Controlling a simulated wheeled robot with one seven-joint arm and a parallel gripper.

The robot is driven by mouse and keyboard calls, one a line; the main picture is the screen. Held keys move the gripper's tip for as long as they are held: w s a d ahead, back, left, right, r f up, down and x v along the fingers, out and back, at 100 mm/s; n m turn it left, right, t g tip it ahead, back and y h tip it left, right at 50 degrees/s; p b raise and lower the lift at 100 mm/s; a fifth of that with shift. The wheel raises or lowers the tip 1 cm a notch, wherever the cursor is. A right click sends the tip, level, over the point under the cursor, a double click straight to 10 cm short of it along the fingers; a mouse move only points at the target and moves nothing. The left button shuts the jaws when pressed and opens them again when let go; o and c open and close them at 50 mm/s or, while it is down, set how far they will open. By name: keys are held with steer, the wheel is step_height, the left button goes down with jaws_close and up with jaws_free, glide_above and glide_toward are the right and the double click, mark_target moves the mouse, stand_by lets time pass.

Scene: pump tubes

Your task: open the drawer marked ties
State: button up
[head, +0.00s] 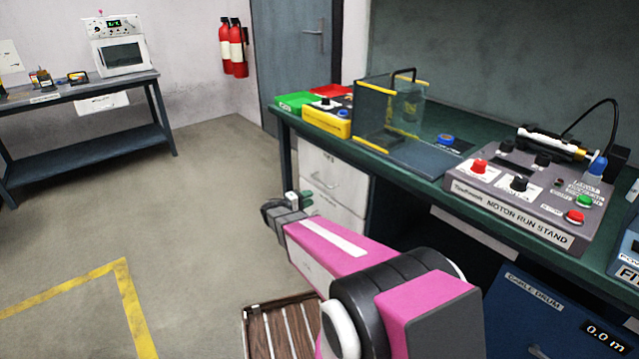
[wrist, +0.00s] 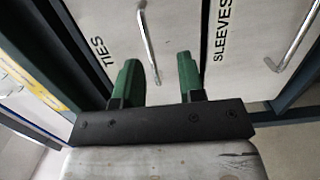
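The drawer marked TIES (wrist: 112,22) is a pale front with a dark printed label and a metal bar handle (wrist: 148,45), in the wrist view. In the head view the upper white drawer (head: 345,183) under the bench appears to be the same one; its label is too small to read. It looks shut. My gripper (wrist: 158,75) has two green fingers, apart with nothing held. One end of the TIES handle shows between the fingers; I cannot tell whether they reach around it. In the head view my gripper (head: 291,203) is in front of the drawers.
The SLEEVES drawer (wrist: 245,60) with its own handle (wrist: 295,35) lies beside it in the wrist view. The green bench top (head: 440,165) overhangs the drawers and carries a motor run stand (head: 520,205). A slatted wooden crate (head: 283,328) is low in front. Open floor lies left.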

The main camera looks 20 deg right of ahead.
mark_target(320, 182)
steer(key=w+a+n+t+h, duration=0.1)
steer(key=w+a+t, duration=0.1)
steer(key=w+t, duration=0.15)
steer(key=shift+g, duration=0.45)
steer(key=x, duration=1)
steer(key=shift+w+d+r, duration=0.15)
steer(key=shift+d+r, duration=0.1)
jaws_close()
